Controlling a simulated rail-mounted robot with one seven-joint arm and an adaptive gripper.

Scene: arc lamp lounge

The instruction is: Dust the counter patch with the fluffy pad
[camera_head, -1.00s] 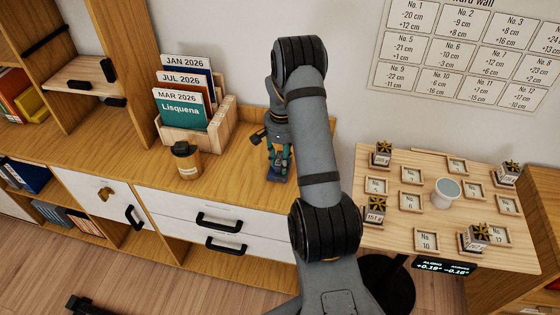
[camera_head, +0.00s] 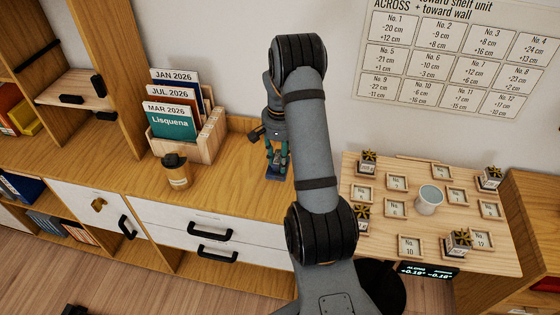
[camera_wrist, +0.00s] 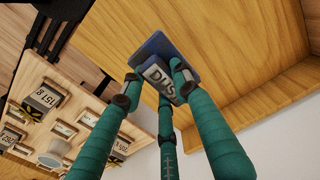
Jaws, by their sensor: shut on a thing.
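The fluffy pad is a dark blue block (camera_wrist: 157,46) with a light label reading "DUS…" in the wrist view. My gripper (camera_wrist: 158,88) has teal fingers closed around the pad. In the head view my gripper (camera_head: 278,157) points down, with the blue pad (camera_head: 275,173) under its fingertips at the wooden counter (camera_head: 225,170). The pad appears at or very near the counter surface; I cannot tell whether it touches. No separately marked patch or dust is distinguishable; my arm hides part of the counter to the right.
A board (camera_head: 378,222) with numbered frames, small boxes and a white cup (camera_head: 429,200) lies to the right. The wall is behind; counter between cup and gripper is clear.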

